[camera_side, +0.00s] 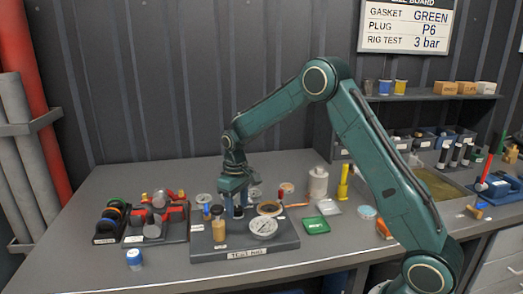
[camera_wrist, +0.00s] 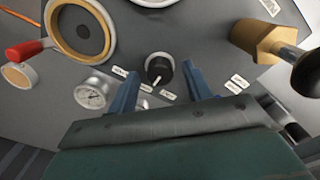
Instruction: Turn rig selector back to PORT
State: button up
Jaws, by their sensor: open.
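The rig selector is a small black knob (camera_wrist: 160,66) with a white pointer mark, on the grey test rig plate. In the wrist view its mark points down and slightly left, among small white labels too blurred to read. My gripper (camera_wrist: 161,70) is open, with one blue finger on each side of the knob and a visible gap to each. I cannot tell whether the fingertips reach down to knob height. In the side view my gripper (camera_side: 238,208) points down over the test rig (camera_side: 285,245), and the knob is hidden behind the fingers.
A brass ring fitting (camera_wrist: 80,28), a red-handled lever (camera_wrist: 28,50) and a small gauge (camera_wrist: 97,90) lie left of the knob in the wrist view. A brass hex fitting (camera_wrist: 262,40) stands to the right.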

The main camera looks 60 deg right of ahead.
aim_at(237, 208)
jog(key=shift+r, duration=0.15)
notch_tip(237, 208, up, 14)
jog(key=shift+f, duration=0.25)
dwell(0.3)
jog(key=shift+s+r, duration=0.1)
jog(key=s+a+r+t, duration=0.2)
jog(key=s+a+r, duration=0.15)
jog(key=s, duration=0.45)
jog(key=s+a+r+t, duration=0.1)
jog(key=s+a+r, duration=0.2)
jog(key=s+r, duration=0.35)
jog(key=s+a+f+t, duration=0.1)
jog(key=s+f, duration=0.1)
jog(key=s, duration=0.6)
jog(key=s+a+f+t, duration=0.1)
jog(key=s+f, duration=0.2)
jog(key=s, duration=0.5)
jog(key=shift+s+a+t, duration=0.15)
jog(key=shift+s+t, duration=0.15)
jog(key=shift+s, duration=0.05)
